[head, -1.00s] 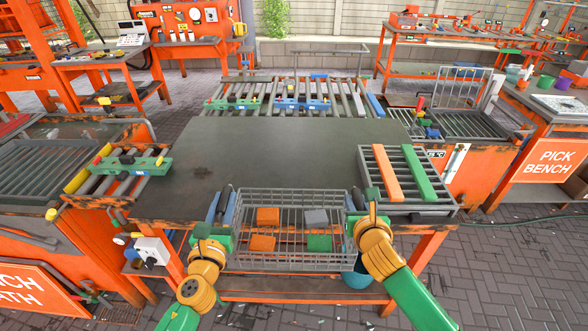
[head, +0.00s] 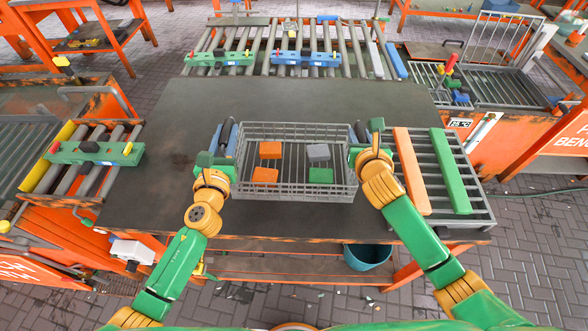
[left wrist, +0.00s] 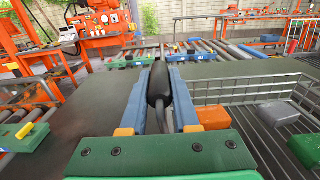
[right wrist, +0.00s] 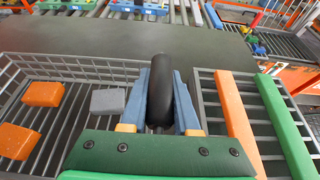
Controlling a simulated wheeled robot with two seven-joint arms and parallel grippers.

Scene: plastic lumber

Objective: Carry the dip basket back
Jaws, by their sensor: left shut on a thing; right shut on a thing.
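The dip basket (head: 296,190) is a grey wire basket at the front of the dark table. It holds two orange blocks (head: 270,151), a grey block (head: 318,152) and a green block (head: 320,176). My left gripper (head: 225,140) is shut on the black handle at the basket's left end; the handle shows between the blue fingers in the left wrist view (left wrist: 160,95). My right gripper (head: 362,135) is shut on the handle at the right end, also seen in the right wrist view (right wrist: 160,95). Whether the basket's base touches the table is unclear.
A slatted rack (head: 478,214) with an orange and a green plank stands just right of the basket. The table's middle (head: 290,100) is clear. Behind it is a roller conveyor (head: 350,62) with green and blue fixtures. A teal bucket (head: 368,257) sits below the front edge.

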